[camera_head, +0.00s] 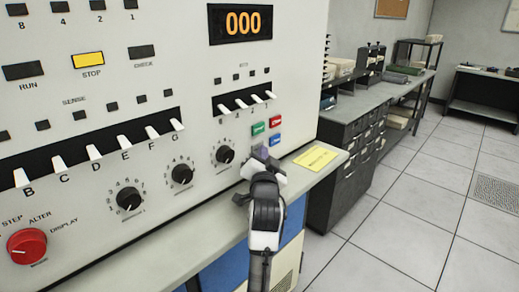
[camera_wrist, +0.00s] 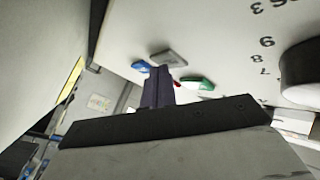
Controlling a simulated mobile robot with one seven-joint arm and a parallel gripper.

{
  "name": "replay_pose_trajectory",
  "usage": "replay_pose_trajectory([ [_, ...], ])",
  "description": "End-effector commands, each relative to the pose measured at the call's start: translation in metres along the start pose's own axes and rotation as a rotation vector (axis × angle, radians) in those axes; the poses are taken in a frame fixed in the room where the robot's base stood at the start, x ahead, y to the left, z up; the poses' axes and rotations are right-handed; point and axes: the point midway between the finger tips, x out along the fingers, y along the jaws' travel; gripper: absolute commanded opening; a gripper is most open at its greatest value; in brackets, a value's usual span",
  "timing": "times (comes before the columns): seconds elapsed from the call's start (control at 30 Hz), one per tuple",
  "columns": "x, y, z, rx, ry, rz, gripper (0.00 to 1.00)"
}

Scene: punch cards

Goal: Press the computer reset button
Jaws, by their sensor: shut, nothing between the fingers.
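The computer's panel (camera_head: 100,110) carries a small cluster of buttons at its lower right. In the head view I see a green button (camera_head: 258,128), a red button (camera_head: 277,121) and a blue button (camera_head: 274,141). My gripper (camera_head: 262,153) is shut and empty, just below them and close to the panel. In the wrist view its fingers (camera_wrist: 158,86) point at the cluster, close to a grey button (camera_wrist: 169,57); I cannot tell whether they touch it. In the head view my gripper hides the grey button. The button labels are too small to read.
A ledge (camera_head: 215,235) runs under the panel, with a yellow note (camera_head: 314,157) on it. Dials (camera_head: 225,154) and a row of white switches (camera_head: 245,104) are close by. A red knob (camera_head: 27,246) is at lower left. Open floor (camera_head: 420,215) lies to the right.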

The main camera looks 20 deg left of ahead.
Motion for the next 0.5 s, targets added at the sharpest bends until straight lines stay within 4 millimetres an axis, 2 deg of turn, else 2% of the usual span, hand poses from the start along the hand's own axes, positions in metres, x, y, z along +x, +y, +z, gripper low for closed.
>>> replay_pose_trajectory([
  [0.5,-0.0097,0.0067,-0.0056,-0.001,-0.001,-0.001,0.0],
])
